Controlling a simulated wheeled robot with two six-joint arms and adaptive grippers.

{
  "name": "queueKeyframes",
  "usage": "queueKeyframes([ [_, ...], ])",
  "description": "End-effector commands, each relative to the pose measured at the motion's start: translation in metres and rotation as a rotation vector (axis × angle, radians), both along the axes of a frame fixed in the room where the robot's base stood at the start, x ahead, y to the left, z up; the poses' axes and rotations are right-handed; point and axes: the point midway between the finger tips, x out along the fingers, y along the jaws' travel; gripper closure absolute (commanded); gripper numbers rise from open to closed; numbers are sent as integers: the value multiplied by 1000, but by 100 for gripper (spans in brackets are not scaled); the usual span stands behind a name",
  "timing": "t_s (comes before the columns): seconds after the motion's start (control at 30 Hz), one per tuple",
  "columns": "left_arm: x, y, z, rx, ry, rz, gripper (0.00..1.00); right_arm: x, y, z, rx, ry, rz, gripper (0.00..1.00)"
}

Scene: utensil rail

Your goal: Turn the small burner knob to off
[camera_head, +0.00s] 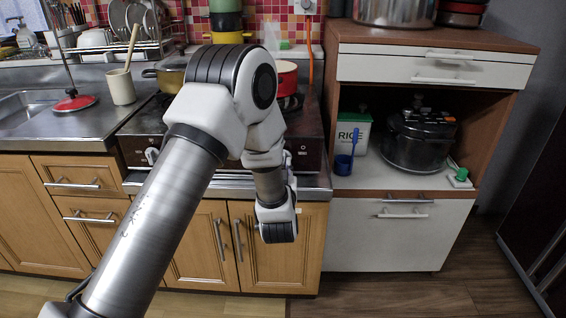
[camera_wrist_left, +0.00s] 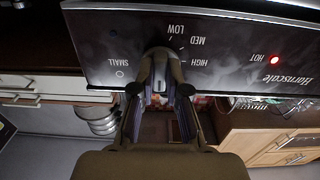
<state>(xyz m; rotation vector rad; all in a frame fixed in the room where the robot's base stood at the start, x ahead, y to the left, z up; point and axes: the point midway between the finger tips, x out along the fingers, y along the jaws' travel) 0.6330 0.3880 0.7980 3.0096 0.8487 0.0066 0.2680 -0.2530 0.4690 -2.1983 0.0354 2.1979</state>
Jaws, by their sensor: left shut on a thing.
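The stove's dark front panel (camera_wrist_left: 220,50) shows upside down in the left wrist view, with the labels SMALL, LOW, MED and HIGH around the small burner knob (camera_wrist_left: 160,54). A red HOT light glows on it. My left gripper (camera_wrist_left: 161,72) is shut on the knob, and its fingers hide most of it. The knob's exact setting cannot be read. In the head view the stove (camera_head: 140,138) stands in the counter, and my left arm covers much of its front. The gripped knob is hidden there. My right gripper is in neither view.
A red pot (camera_head: 286,76) and a yellow pan (camera_head: 172,76) stand on the stove. A beige utensil crock (camera_head: 121,87) and a red lid (camera_head: 74,103) are on the counter to the left. A shelf cabinet (camera_head: 432,46) with a rice cooker (camera_head: 419,140) stands at the right. Floor is clear in front.

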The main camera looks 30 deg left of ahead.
Motion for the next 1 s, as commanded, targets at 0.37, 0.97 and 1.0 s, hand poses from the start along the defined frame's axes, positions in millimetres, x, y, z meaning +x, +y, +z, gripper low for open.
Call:
queueKeyframes([
  [0.37,0,0,-1,28,18,0,100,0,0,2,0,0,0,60],
  [0.97,-2,-2,0,26,17,0,60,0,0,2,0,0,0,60],
  [1.0,-5,-4,-1,26,18,-1,60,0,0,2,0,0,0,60],
])
